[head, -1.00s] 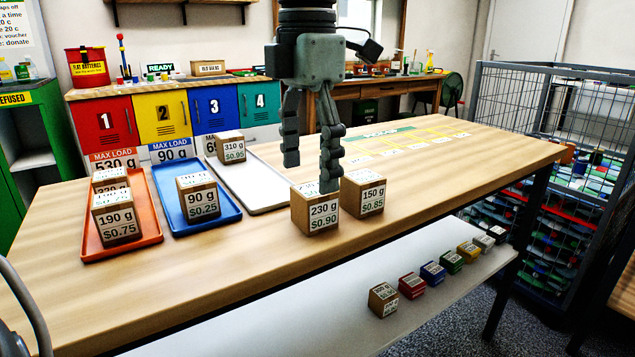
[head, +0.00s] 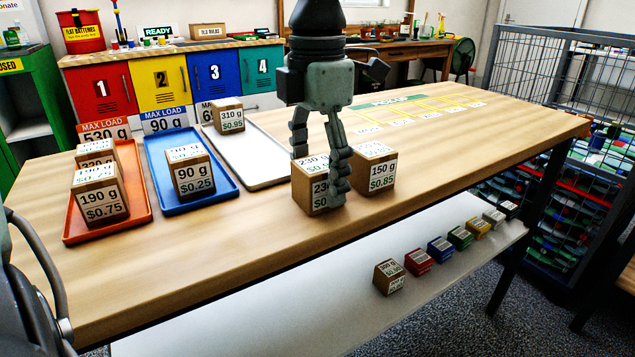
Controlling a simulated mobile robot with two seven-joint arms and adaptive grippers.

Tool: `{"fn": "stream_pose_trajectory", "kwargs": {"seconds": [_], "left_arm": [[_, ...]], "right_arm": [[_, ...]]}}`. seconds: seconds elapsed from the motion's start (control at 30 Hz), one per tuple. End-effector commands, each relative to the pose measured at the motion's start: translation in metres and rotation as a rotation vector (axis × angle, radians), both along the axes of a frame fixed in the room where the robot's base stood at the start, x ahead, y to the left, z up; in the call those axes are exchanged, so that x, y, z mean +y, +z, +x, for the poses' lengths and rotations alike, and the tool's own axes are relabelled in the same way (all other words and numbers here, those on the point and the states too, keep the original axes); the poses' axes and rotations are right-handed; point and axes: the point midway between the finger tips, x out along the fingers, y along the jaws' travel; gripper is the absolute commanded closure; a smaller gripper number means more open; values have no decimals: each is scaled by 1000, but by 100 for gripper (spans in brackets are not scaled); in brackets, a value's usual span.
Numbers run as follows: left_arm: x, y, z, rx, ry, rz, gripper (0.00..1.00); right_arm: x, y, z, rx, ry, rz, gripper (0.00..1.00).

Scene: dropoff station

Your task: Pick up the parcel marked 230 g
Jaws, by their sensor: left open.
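The brown parcel marked 230 g and $0.90 (head: 302,200) stands on the wooden table near its front edge. My left gripper (head: 319,180) is over it from above, open. One finger passes in front of the parcel's front face and covers part of its label. The other finger reaches down at the parcel's far side, its tip hidden behind the box. I cannot tell whether either finger touches it. My right gripper is not in view.
The 150 g parcel (head: 377,172) stands close at the right of the 230 g one. An orange tray (head: 78,232), a blue tray (head: 222,196) and a white tray (head: 268,174) hold other parcels at left. Small boxes line the lower shelf (head: 250,315).

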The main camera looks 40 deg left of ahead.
Motion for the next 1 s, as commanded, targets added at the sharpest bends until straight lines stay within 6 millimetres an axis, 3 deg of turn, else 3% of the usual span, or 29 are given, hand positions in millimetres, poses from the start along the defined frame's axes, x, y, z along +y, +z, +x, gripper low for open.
{"fn": "stream_pose_trajectory", "kwargs": {"seconds": [0.2, 0.7, 1.0], "left_arm": [[0, -1, 0, 0, 0, 0, 28], [0, 0, 0, -1, 0, 1, 89], [0, 3, 1, -2, 0, 0, 89]], "right_arm": [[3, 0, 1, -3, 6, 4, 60], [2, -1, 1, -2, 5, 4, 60], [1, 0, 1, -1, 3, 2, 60]]}}
